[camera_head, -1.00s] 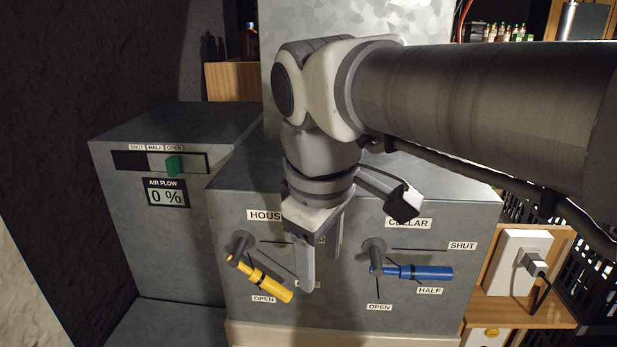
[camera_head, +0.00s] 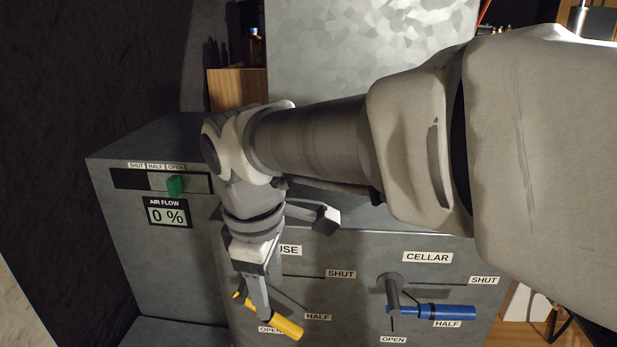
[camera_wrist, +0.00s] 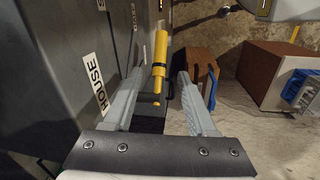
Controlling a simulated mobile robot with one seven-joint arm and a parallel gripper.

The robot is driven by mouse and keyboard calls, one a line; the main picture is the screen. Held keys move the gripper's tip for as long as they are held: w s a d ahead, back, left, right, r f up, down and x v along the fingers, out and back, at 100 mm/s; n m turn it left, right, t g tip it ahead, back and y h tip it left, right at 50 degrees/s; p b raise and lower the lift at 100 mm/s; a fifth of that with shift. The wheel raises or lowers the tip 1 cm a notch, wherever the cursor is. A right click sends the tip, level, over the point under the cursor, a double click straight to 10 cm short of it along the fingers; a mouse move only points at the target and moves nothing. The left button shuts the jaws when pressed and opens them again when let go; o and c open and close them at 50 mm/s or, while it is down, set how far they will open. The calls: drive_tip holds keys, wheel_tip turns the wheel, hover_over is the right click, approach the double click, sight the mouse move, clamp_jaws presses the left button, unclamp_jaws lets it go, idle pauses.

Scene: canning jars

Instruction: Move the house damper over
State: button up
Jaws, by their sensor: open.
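The house damper's yellow handle (camera_head: 278,325) slants down and right on the grey panel, between the OPEN and HALF labels. Its pivot end is partly hidden by my gripper. My gripper (camera_head: 255,300) is open in front of the handle's upper part. In the wrist view, the yellow handle (camera_wrist: 160,55) shows between the two spread fingers of my gripper (camera_wrist: 160,80), with gaps on both sides. The HOUSE label (camera_wrist: 92,84) is at the left there, and my gripper covers part of it in the head view.
A grey box (camera_head: 115,220) at left has a green slider (camera_head: 175,186) under OPEN and an air flow display (camera_head: 167,214) reading 0 %. A galvanised duct (camera_head: 345,55) rises behind my arm.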

sight(275, 315)
drive_tip(key=f, duration=0.3)
drive_tip(key=w+f, duration=0.1)
drive_tip(key=f, duration=0.5)
drive_tip(key=shift+w+d, duration=0.15)
drive_tip(key=shift+w, duration=0.05)
clamp_jaws()
drive_tip(key=shift+r, duration=0.1)
idle(0.9)
